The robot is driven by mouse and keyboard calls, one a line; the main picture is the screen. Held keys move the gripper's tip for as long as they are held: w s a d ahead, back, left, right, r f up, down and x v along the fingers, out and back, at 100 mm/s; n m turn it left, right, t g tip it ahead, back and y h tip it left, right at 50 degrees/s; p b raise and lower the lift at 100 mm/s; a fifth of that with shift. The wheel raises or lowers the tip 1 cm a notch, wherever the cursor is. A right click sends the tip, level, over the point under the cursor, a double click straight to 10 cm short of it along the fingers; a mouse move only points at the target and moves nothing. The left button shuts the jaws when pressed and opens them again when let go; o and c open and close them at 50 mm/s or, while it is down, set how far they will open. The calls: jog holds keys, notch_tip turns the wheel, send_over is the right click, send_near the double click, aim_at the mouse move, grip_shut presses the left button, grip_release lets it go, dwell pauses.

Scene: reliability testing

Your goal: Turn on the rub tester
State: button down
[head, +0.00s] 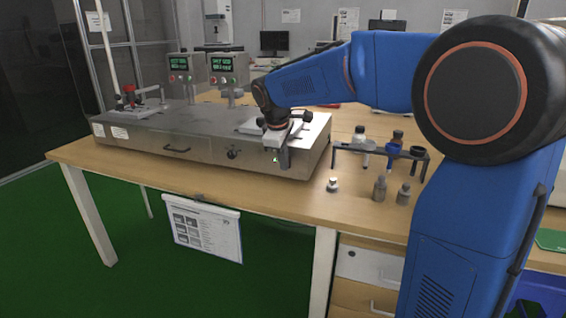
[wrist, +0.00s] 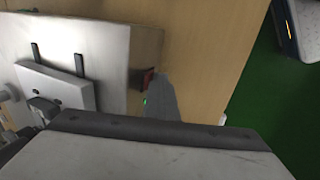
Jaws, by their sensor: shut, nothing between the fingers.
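The rub tester (head: 205,140) is a long grey metal box on the wooden table, with two control panels (head: 222,68) with lit green displays standing at its back. In the wrist view its light top plate (wrist: 90,45) fills the left side. A small dark red switch (wrist: 148,79) sits at the tester's edge, with a small green spot just below it. My gripper (head: 284,160) is shut and empty, pointing down in front of the tester's right front face. In the wrist view my gripper (wrist: 163,97) is right beside the switch; I cannot tell whether it touches. The head view hides the switch.
A dark rack (head: 380,151) with bottles stands right of the tester, with small metal weights (head: 380,189) in front of it. A clipped sheet (head: 207,228) hangs from the table's front edge. The table strip before the tester is clear.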

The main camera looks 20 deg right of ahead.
jog(key=shift+r, duration=0.15)
jog(key=shift+r, duration=0.7)
jog(key=shift+a, duration=0.1)
